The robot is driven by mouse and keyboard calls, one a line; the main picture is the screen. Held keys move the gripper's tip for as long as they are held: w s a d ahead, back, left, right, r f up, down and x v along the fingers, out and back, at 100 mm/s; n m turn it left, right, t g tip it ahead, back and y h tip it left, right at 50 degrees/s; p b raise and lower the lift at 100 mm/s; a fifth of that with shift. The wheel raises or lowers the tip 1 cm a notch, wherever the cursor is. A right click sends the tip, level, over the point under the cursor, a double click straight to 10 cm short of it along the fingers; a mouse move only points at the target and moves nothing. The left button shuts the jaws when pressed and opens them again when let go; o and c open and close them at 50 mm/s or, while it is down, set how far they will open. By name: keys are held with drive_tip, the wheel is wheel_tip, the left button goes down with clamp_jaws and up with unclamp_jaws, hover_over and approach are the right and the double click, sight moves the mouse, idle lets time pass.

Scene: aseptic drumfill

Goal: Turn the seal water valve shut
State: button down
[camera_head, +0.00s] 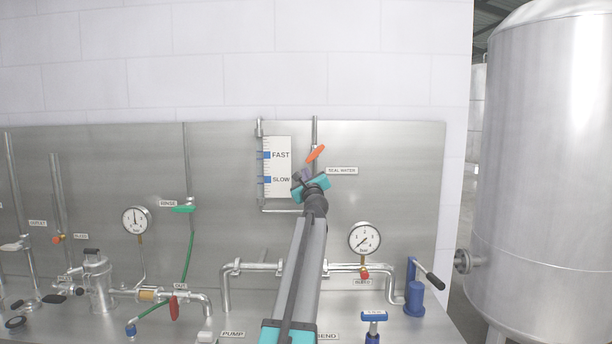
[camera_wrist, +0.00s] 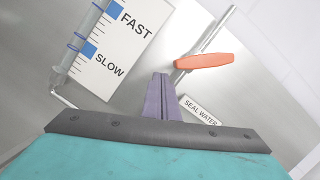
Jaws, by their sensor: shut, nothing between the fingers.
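The seal water valve's orange lever handle (camera_head: 315,153) sits on a thin vertical pipe on the steel back panel. It also shows in the wrist view (camera_wrist: 204,61). The lever slants across the pipe, neither in line with it nor square to it. The SEAL WATER label (camera_head: 342,171) is just below and right of it, also in the wrist view (camera_wrist: 200,110). My gripper (camera_head: 306,174) is just below and left of the lever. In the wrist view its purple fingers (camera_wrist: 161,79) are shut and empty, with a visible gap to the lever's left end.
A sight tube with a FAST/SLOW scale (camera_head: 277,167) stands close left of my gripper. A pressure gauge (camera_head: 364,239) and a horizontal pipe (camera_head: 258,267) are lower down. A blue hand pump (camera_head: 414,292) is lower right. The panel right of the valve is bare.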

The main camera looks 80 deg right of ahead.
drive_tip(key=w+b+v, duration=0.2)
drive_tip(key=v, duration=0.8)
drive_tip(key=shift+a+f, duration=0.15)
drive_tip(key=shift+f, duration=0.15)
